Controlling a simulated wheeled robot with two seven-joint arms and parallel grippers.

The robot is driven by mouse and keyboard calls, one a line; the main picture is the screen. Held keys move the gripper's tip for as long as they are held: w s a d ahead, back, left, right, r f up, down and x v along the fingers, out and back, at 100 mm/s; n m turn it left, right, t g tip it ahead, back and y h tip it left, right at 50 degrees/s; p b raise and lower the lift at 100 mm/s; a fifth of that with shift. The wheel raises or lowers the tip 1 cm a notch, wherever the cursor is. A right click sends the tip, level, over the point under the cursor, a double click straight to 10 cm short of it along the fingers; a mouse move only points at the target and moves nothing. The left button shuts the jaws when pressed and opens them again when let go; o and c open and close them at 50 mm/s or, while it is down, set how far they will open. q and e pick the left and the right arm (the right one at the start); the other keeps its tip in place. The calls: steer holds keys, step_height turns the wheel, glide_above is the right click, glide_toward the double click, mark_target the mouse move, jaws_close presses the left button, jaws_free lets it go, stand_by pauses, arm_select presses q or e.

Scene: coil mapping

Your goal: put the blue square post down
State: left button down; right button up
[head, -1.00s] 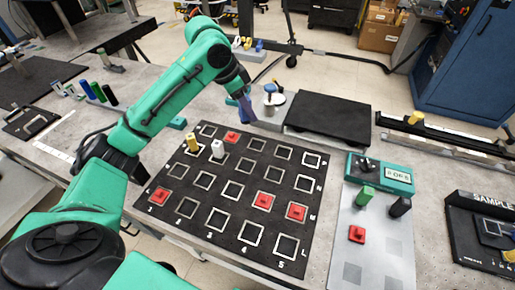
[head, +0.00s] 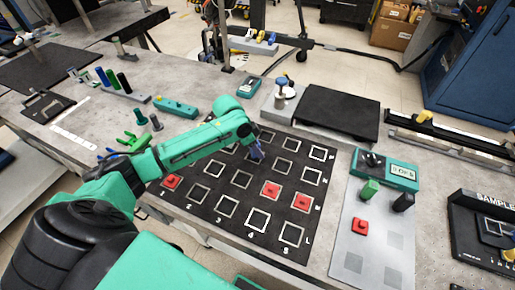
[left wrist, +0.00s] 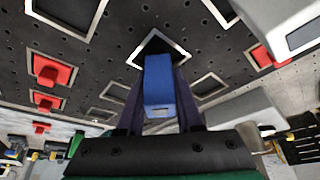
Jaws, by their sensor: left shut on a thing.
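My left gripper (head: 256,155) is over the black mat (head: 243,198) with white square outlines. In the left wrist view its dark fingers are shut on the blue square post (left wrist: 159,86). The post's far end overlaps a white square outline (left wrist: 177,45) on the mat; I cannot tell whether it touches the mat. In the head view the gripper and arm mostly hide the post and the cells around it. My right gripper is not in view.
Red pieces sit on the mat at its left (head: 170,182) and right (head: 302,202). Several front cells are empty.

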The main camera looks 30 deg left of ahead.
arm_select(q)
steer(key=c, duration=0.6)
jaws_free()
steer(key=shift+o, duration=0.2)
steer(key=v, duration=1.2)
steer(key=shift+r, duration=0.1)
